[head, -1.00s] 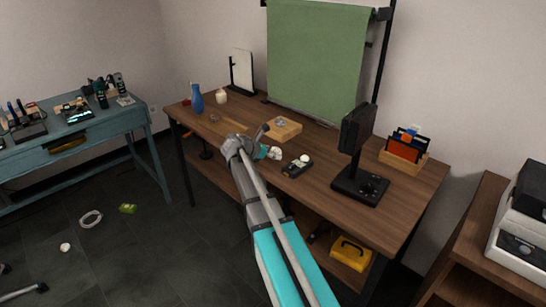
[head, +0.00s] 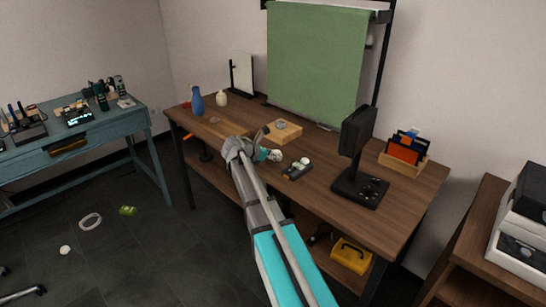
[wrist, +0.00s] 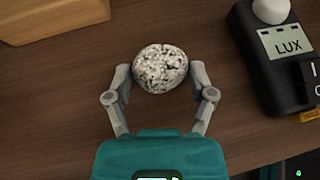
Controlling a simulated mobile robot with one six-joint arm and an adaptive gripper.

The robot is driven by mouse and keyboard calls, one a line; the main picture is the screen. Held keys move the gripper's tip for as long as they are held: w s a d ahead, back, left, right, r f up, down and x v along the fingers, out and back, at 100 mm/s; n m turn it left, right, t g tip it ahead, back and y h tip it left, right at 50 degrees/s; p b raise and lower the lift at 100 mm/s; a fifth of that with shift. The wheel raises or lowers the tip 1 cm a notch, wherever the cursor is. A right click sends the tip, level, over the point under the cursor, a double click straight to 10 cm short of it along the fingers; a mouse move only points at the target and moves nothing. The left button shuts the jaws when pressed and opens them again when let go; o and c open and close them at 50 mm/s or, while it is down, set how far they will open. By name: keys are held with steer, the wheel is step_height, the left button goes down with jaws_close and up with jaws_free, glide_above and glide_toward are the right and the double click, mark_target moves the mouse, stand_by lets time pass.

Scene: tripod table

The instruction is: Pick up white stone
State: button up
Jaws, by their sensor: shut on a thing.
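The white stone (wrist: 160,69) is rounded, white with black speckles, and sits between the fingertips of my gripper (wrist: 160,82) in the wrist view. The two fingers close on it from left and right. In the head view the stone (head: 274,155) shows small beside my gripper (head: 264,153), over the wooden table (head: 325,185). I cannot tell whether the stone touches the tabletop.
A black lux meter (wrist: 275,55) with a white dome lies close on the right in the wrist view. A wooden block (wrist: 45,15) is at the upper left. In the head view a black stand (head: 360,185) is further right and a blue vase (head: 197,101) at the back left.

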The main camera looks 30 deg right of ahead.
mark_target(273, 153)
steer(key=shift+r, duration=0.15)
step_height(273, 153, up, 3)
steer(key=p, duration=0.3)
steer(key=shift+s+a+r+p, duration=0.3)
steer(key=shift+s+r+p, duration=1.35)
steer(key=shift+s, duration=0.65)
steer(key=shift+s+a+r+p, duration=0.35)
steer(key=shift+s+r+p, duration=1.3)
steer(key=shift+s, duration=0.7)
steer(key=shift+s+a+r+p, duration=0.3)
steer(key=shift+s+r+p, duration=1.35)
steer(key=shift+s, duration=0.65)
steer(key=shift+f, duration=0.1)
